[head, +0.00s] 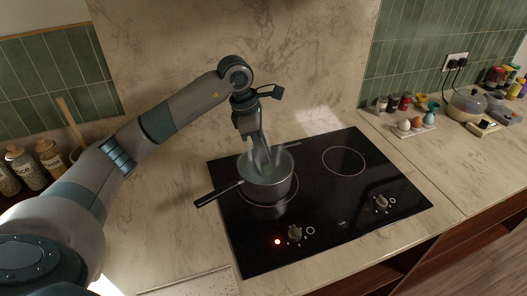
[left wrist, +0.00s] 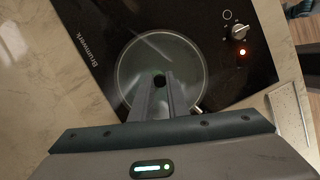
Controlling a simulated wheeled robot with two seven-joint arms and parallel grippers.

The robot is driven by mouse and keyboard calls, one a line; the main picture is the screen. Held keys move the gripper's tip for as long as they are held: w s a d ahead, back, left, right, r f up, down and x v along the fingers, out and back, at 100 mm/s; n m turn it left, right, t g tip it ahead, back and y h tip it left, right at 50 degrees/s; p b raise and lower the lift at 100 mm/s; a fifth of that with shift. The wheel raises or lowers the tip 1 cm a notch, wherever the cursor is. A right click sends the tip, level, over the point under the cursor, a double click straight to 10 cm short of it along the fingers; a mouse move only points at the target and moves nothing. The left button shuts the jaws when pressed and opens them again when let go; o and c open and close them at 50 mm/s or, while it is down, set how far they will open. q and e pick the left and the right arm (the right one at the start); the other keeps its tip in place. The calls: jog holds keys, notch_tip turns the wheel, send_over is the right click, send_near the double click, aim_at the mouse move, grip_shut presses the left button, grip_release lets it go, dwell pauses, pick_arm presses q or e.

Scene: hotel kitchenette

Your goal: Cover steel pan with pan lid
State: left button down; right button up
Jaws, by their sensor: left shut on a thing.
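The steel pan (head: 270,190) stands upright on the left part of the black cooktop, its long dark handle (head: 217,194) pointing left. The pan lid (left wrist: 188,62) is a round clear glass disc with a thin rim and a dark knob (left wrist: 159,80). In the head view the lid (head: 282,166) is at the pan's mouth; whether it rests fully on the rim I cannot tell. My left gripper (head: 264,158) points down over the middle of the pan, its fingers shut on the lid's knob. The fingers hide part of the lid. My right gripper is not in view.
The cooktop (head: 330,215) has an empty right burner ring (head: 344,160) and front knobs (head: 295,232), with a red light lit. An egg holder (head: 410,130), small jars and an appliance (head: 466,105) stand at the right. Bottles (head: 25,168) stand at the left.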

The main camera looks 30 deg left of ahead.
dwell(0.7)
pick_arm(q)
jog(key=c, duration=1.2)
grip_release()
jog(key=shift+o, duration=0.2)
jog(key=shift+r+p, duration=1.35)
jog(key=shift+r, duration=2.1)
jog(key=shift+s+d+f, duration=0.1)
jog(key=shift+s, duration=0.05)
